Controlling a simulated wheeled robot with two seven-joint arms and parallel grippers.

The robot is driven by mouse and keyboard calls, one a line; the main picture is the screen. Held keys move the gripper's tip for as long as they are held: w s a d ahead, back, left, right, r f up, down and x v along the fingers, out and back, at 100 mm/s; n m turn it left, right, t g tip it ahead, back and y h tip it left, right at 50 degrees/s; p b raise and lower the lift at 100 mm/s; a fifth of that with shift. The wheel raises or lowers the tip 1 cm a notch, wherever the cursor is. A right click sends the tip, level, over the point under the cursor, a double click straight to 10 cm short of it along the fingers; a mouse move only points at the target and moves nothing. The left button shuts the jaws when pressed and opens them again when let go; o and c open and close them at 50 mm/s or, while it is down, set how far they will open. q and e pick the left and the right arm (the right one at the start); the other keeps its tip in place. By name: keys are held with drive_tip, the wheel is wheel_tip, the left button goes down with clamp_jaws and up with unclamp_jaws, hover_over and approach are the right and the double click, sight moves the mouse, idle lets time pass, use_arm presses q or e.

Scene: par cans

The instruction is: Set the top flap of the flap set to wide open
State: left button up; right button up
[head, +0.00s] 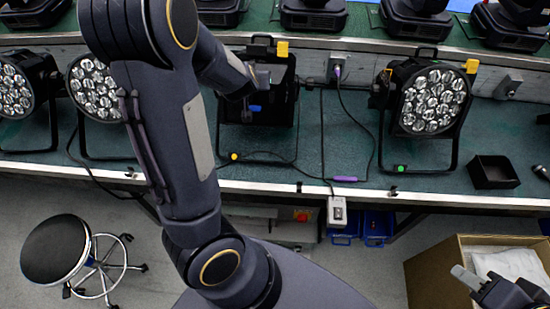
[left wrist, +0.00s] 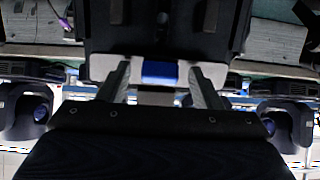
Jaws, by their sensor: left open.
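The flap set (head: 285,95) is on the dark par can in the middle of the bench in the head view. Its black front faces me, with a blue tab (head: 255,108) near its middle. My left gripper (head: 249,100) is in front of it, partly hidden by my arm. In the left wrist view its two grey fingers (left wrist: 160,82) stand apart, with the blue tab (left wrist: 160,73) and a pale strip between or just beyond their tips. Contact cannot be told. A dark panel (left wrist: 165,35) fills the view above. My right gripper (head: 474,279) is low at the right, away from the lamps.
Lit-face par cans stand at left (head: 15,90) and right (head: 432,100). A black tray (head: 493,172) sits on the green bench. Cables run over the bench. A stool (head: 56,250) and a cardboard box (head: 435,275) stand on the floor in front.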

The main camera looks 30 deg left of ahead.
use_arm(q)
drive_tip(key=f+t+y+b, duration=0.1)
drive_tip(key=f+t+b, duration=0.1)
drive_tip(key=b, duration=0.2)
drive_tip(key=f+t+y+b, duration=0.1)
drive_tip(key=f+t+b, duration=0.1)
drive_tip(key=b, duration=0.2)
drive_tip(key=w+f+t+y+b, duration=0.1)
drive_tip(key=f+t+b, duration=0.1)
drive_tip(key=b, duration=0.3)
drive_tip(key=shift+a+t+y, duration=0.25)
drive_tip(key=shift+t+y, duration=0.15)
drive_tip(key=s+d+m+g+h, duration=0.2)
drive_tip(key=s+d+g+h, duration=0.4)
drive_tip(key=s+d+h, duration=0.5)
drive_tip(key=shift+s+d+r+m+g+h+b, duration=0.2)
drive_tip(key=shift+s+d+m+g+h+b, duration=0.15)
drive_tip(key=shift+s+d, duration=3.05)
drive_tip(key=shift+w+d, duration=0.4)
drive_tip(key=shift+w, duration=0.05)
